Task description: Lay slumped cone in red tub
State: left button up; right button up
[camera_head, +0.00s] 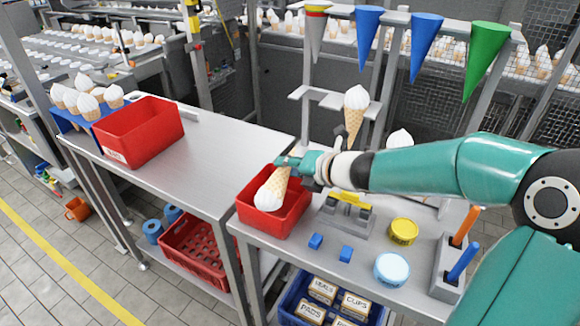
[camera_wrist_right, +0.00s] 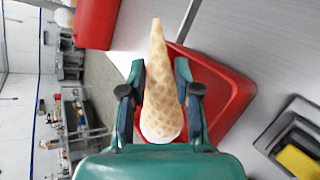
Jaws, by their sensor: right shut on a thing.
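The ice-cream cone (camera_head: 277,184) has a tan waffle body and white swirled top. My right gripper (camera_head: 289,163) is shut on its waffle part. The cone is tilted, white top down to the lower left, over the near red tub (camera_head: 288,222). I cannot tell whether it touches the tub. In the right wrist view the waffle cone (camera_wrist_right: 158,85) lies between the two fingers of my right gripper (camera_wrist_right: 160,70), with the red tub (camera_wrist_right: 238,80) behind it. My left gripper is not in view.
Another red tub (camera_head: 150,145) stands on the left table, beside a blue rack of cones (camera_head: 85,95). An upright cone (camera_head: 355,110) stands in the rack behind my right arm. Blue blocks (camera_head: 316,241), a yellow tin (camera_head: 404,231) and a light-blue tin (camera_head: 391,269) sit right of the near tub.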

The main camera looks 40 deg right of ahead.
jog(key=o, duration=0.9)
jog(key=o, duration=0.5)
jog(key=shift+c, duration=0.2)
jog(key=shift+s+r, duration=0.1)
jog(key=p+v, duration=0.3)
jog(key=v, duration=0.3)
jog(key=shift+s+r+p, duration=0.2)
jog(key=shift+s+p, duration=0.1)
jog(key=shift+p, duration=0.1)
